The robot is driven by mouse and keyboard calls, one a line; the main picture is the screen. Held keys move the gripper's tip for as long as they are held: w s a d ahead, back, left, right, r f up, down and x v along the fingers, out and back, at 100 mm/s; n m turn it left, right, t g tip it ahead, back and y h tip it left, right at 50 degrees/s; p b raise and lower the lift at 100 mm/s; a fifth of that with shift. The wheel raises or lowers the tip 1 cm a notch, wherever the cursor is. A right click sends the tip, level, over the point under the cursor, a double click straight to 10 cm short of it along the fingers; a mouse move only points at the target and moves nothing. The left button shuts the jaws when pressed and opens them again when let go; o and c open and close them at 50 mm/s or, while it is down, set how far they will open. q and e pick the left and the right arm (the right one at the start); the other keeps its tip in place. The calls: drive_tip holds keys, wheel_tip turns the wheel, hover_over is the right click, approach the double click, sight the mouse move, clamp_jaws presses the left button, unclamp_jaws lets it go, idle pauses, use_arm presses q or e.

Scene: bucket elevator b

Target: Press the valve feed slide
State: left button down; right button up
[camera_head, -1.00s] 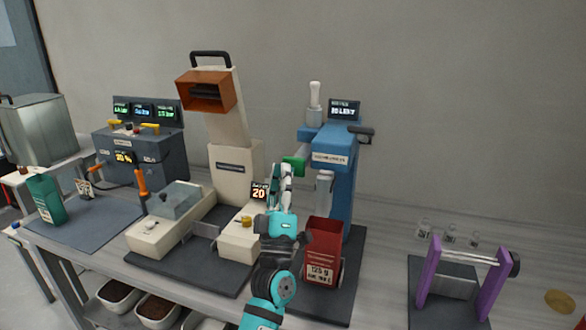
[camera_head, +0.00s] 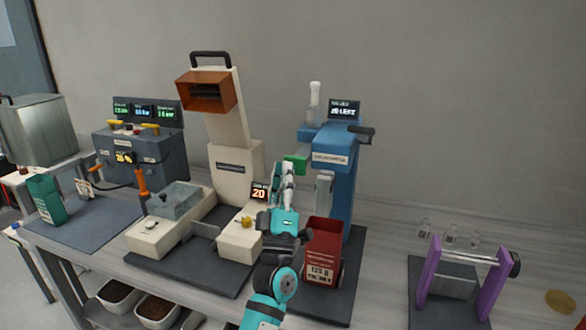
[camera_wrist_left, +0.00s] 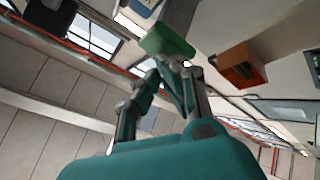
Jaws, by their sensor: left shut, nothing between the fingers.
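The blue machine (camera_head: 340,185) has a small green block (camera_head: 299,160) sticking out on its left side, which looks like the valve feed slide. My left gripper (camera_head: 288,166) is shut and empty, with its fingertips pointing up at the green block and covering part of it. In the left wrist view the green block (camera_wrist_left: 168,40) is right at the fingertips (camera_wrist_left: 172,62). I cannot tell for sure whether they touch. My right gripper is not in view.
A cream machine (camera_head: 236,170) with an orange spout (camera_head: 206,92) and a small display (camera_head: 259,190) stands close on the left. A purple-sided stand (camera_head: 487,287) is at the right. The bench between it and the blue machine is mostly clear.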

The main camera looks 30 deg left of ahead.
use_arm(q)
drive_tip(key=shift+w+a, duration=0.2)
drive_tip(key=shift+w, duration=0.65)
idle(0.6)
drive_tip(key=shift+s, duration=0.1)
drive_tip(key=shift+s+d+p, duration=0.2)
drive_tip(key=shift+s+d, duration=0.05)
drive_tip(key=shift+s, duration=0.55)
drive_tip(key=shift+s+d+p, duration=0.15)
drive_tip(key=shift+s+d, duration=0.05)
drive_tip(key=shift+s, duration=0.55)
drive_tip(key=s, duration=0.2)
drive_tip(key=s+d+p, duration=0.1)
drive_tip(key=s, duration=0.2)
drive_tip(key=shift+w, duration=0.1)
idle(0.5)
